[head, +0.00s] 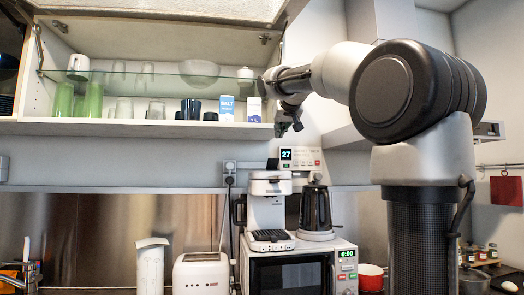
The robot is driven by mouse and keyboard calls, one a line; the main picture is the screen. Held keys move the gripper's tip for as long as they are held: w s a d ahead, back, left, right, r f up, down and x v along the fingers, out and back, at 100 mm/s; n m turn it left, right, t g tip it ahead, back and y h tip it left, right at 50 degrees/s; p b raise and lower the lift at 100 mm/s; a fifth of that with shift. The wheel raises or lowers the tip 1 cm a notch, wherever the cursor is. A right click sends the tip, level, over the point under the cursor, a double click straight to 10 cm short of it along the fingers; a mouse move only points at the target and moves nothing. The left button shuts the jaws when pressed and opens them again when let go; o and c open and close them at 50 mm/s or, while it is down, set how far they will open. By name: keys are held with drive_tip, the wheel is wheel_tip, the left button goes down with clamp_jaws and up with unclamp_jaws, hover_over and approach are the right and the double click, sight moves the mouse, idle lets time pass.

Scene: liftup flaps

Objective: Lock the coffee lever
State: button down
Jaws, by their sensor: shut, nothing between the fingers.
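A white coffee machine (266,208) stands on top of the microwave in the middle of the head view. A small dark part (272,164) rises at its top; I cannot tell whether this is the lever or how it is set. My gripper (289,128) hangs at the end of my arm, above and slightly right of the machine, beside the right end of the wall cabinet. It points down, is shut and empty, and is apart from the machine. Its fingers look small and dark.
The wall cabinet (150,127) is open, its flap raised, with glasses and cartons inside. A black kettle (315,208) stands right of the coffee machine on the microwave (292,272). A toaster (201,274) stands left. A red pot (370,276) is at right.

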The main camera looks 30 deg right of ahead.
drive_tip(key=shift+w+a+r, duration=0.1)
drive_tip(key=shift+r, duration=0.15)
hover_over(275, 159)
drive_tip(key=w, duration=0.2)
drive_tip(key=f, duration=0.3)
drive_tip(key=shift+w+d+f, duration=0.2)
drive_tip(key=shift+d+f, duration=0.05)
drive_tip(key=shift+f, duration=0.05)
drive_tip(key=shift+s+a+f, duration=0.15)
drive_tip(key=shift+s+f, duration=0.35)
drive_tip(key=shift+f, duration=0.1)
drive_tip(key=shift+s+a+f, duration=0.15)
drive_tip(key=shift+s+f, duration=0.35)
drive_tip(key=shift+f, duration=0.3)
drive_tip(key=shift+s+f, duration=0.15)
drive_tip(key=shift+s, duration=0.05)
